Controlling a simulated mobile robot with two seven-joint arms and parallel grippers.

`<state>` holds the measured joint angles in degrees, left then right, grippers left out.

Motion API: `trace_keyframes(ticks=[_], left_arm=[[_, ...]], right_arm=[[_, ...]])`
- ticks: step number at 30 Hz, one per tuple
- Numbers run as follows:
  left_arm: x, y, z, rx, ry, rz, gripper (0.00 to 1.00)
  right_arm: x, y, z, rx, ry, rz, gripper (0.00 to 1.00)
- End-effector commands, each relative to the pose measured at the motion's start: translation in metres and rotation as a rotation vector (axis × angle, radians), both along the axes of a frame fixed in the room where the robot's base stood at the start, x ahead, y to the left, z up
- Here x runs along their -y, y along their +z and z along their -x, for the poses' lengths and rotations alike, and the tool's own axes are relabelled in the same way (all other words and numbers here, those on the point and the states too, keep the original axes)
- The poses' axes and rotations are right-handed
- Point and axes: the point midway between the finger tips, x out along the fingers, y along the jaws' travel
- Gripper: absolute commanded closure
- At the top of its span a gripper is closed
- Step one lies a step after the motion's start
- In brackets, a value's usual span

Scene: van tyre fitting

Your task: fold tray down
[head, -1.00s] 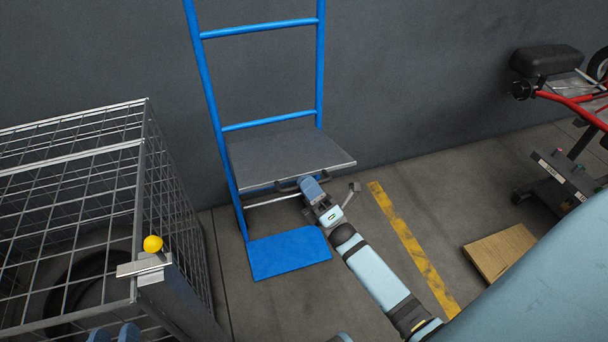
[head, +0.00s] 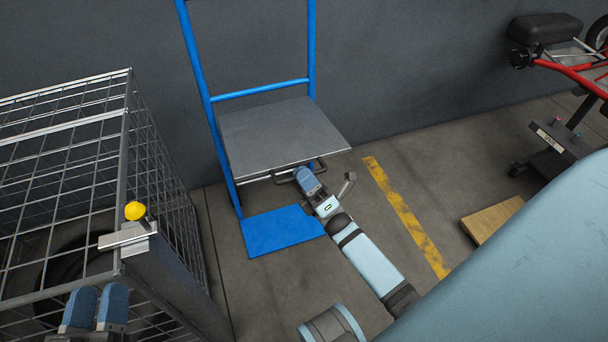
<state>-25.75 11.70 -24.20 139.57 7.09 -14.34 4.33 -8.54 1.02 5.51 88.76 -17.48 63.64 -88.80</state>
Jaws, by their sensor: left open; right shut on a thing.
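The tray (head: 275,135) is a grey plate on a blue hand truck (head: 207,90) against the wall. It sticks out from the frame and slopes down towards me. A dark bar handle (head: 285,178) runs under its front edge. My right gripper (head: 304,175) is shut on this handle, and its fingers hide part of it. My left gripper (head: 95,305) is open and empty at the bottom left, beside the wire cage and apart from the tray.
A wire cage (head: 62,138) with a tyre inside and a yellow-knobbed latch (head: 135,211) stands at the left. The blue toe plate (head: 280,231) lies below the tray. A wooden wedge (head: 490,219) and a red-framed machine (head: 570,68) are at the right.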

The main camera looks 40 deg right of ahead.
Motion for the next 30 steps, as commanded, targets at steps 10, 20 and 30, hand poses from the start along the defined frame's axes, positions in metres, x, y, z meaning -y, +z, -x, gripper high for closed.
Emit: trace_keyframes(ticks=[10, 20, 30], left_arm=[[0.0, 0.0, 0.0, -0.001, 0.0, 0.0, 0.57], [0.0, 0.006, 0.0, 0.015, 0.004, 0.007, 0.57], [-0.001, 0.007, 0.0, 0.021, 0.007, 0.01, 0.57]], right_arm=[[0.0, 0.0, -0.001, -0.001, 0.0, 0.0, 0.64], [0.009, -0.027, 0.021, -0.005, -0.002, 0.0, 0.64], [0.018, -0.056, 0.044, -0.002, -0.001, 0.0, 0.64]])
